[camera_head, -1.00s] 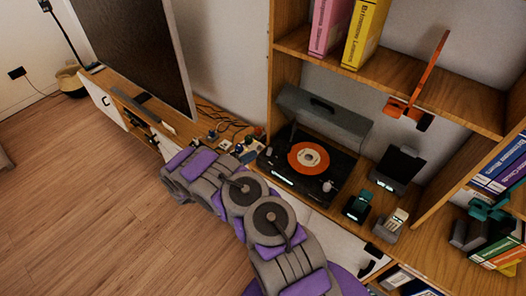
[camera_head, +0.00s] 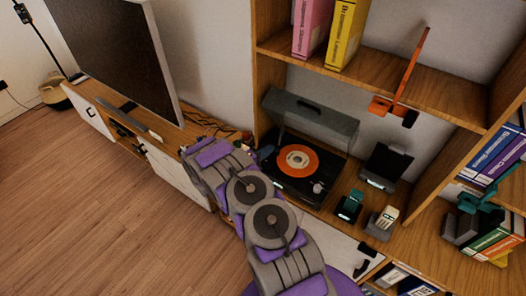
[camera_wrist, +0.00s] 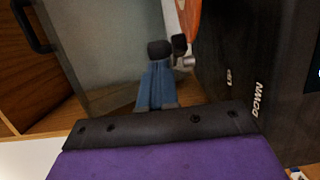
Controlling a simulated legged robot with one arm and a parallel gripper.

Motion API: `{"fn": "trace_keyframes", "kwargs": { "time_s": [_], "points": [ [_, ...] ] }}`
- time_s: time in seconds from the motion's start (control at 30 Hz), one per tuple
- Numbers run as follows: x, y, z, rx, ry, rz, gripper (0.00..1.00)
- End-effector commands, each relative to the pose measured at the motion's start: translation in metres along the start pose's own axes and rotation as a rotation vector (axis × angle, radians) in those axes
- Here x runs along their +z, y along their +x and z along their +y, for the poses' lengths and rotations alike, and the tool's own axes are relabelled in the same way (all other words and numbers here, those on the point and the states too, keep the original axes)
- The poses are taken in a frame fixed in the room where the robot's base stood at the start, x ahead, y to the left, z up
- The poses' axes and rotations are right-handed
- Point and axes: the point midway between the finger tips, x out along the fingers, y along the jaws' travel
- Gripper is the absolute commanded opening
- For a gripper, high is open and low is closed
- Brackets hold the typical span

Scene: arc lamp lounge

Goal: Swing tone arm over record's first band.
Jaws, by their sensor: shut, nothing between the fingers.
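The record player (camera_head: 290,186) is a dark deck on the wooden shelf. It carries an orange record (camera_head: 311,163) with a pale centre. A thin dark bar, perhaps the tone arm (camera_head: 280,132), shows faintly at the record's upper left. My gripper (camera_head: 266,152) is at the deck's left edge, partly hidden by my wrist. In the wrist view my gripper (camera_wrist: 160,50) is shut, with a blue finger and black tip. A small dark and silver part (camera_wrist: 188,62) is close to the tip; I cannot tell whether they touch. An orange edge (camera_wrist: 191,15) shows above, and "UP" and "DOWN" are printed on the deck.
Cables lie left of the deck. A television (camera_head: 110,55) stands farther left.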

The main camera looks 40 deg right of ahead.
Motion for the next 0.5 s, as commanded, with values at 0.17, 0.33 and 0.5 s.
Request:
{"fn": "trace_keyframes", "kwargs": {
  "time_s": [0.17,0.33,0.5],
  "points": [
    [0.000,0.000,0.000,0.000,0.001,0.000,0.00],
    [0.004,0.002,-0.001,0.000,0.000,-0.001,0.00],
    [0.016,0.009,0.000,0.002,0.001,-0.001,0.00]
  ]
}}
